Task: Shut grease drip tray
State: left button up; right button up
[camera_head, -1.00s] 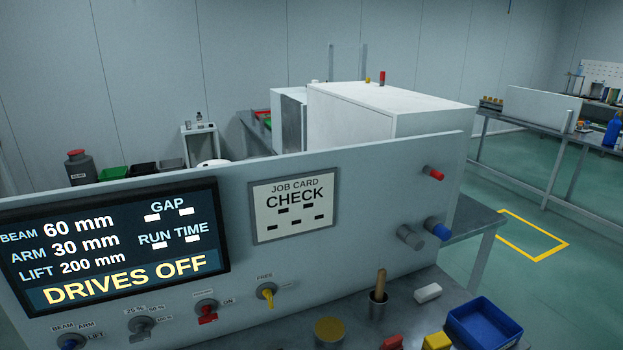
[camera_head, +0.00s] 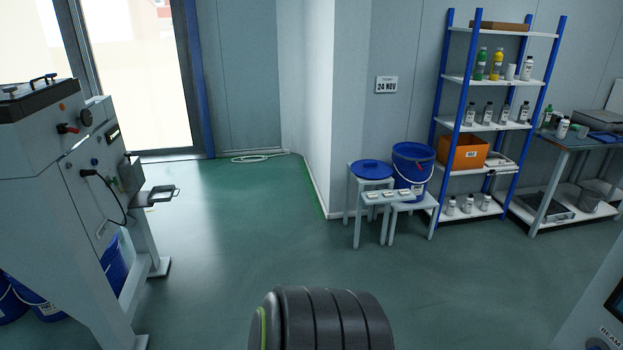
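A small grey tray-like piece with a loop handle (camera_head: 162,193) sticks out from the right side of the grey machine (camera_head: 62,170) at the left. It looks like the grease drip tray, pulled out, but it is small and I cannot be certain. Neither of my grippers shows, and nothing is touching the tray.
Blue buckets (camera_head: 114,268) stand under the machine. Green floor is open between it and the wall corner. A panel edge (camera_head: 596,305) shows lower right.

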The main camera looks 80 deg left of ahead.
aim_at(165, 193)
jog(key=u, duration=3.6)
jog(key=i+u, duration=0.1)
jog(key=i, duration=0.35)
jog(key=i+l+u, duration=0.1)
jog(key=i, duration=0.35)
jog(key=i+l+u, duration=0.1)
jog(key=i, duration=0.35)
jog(key=i+l+u, duration=0.1)
jog(key=i+l, duration=0.15)
jog(key=i, duration=0.2)
